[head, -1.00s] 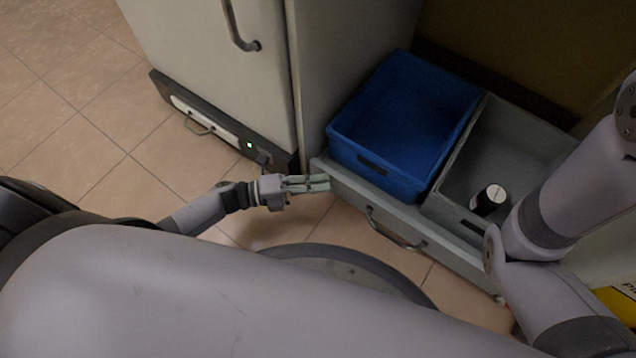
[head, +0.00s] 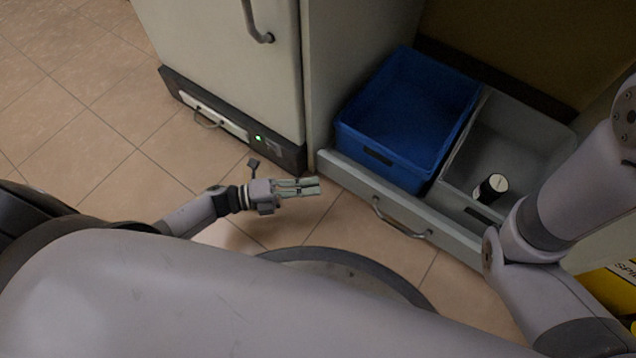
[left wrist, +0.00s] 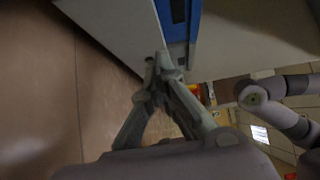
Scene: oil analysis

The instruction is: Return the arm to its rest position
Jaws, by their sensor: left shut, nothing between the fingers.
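My left gripper (head: 308,187) is shut and empty in the head view. It hangs over the tiled floor, to the left of the open drawer (head: 349,177) and apart from its front. In the left wrist view its two fingers (left wrist: 163,66) come together at the tips with nothing between them. My left arm enters from the left of the head view. My other arm shows at the right edge of the head view, but its gripper is out of view.
The open drawer holds a blue bin (head: 405,120) and a grey bin (head: 518,140) with a dark, white-capped bottle (head: 490,188) in it. A pale cabinet (head: 225,65) stands behind my left gripper. A yellow container (head: 612,290) is at the lower right. Floor at left is clear.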

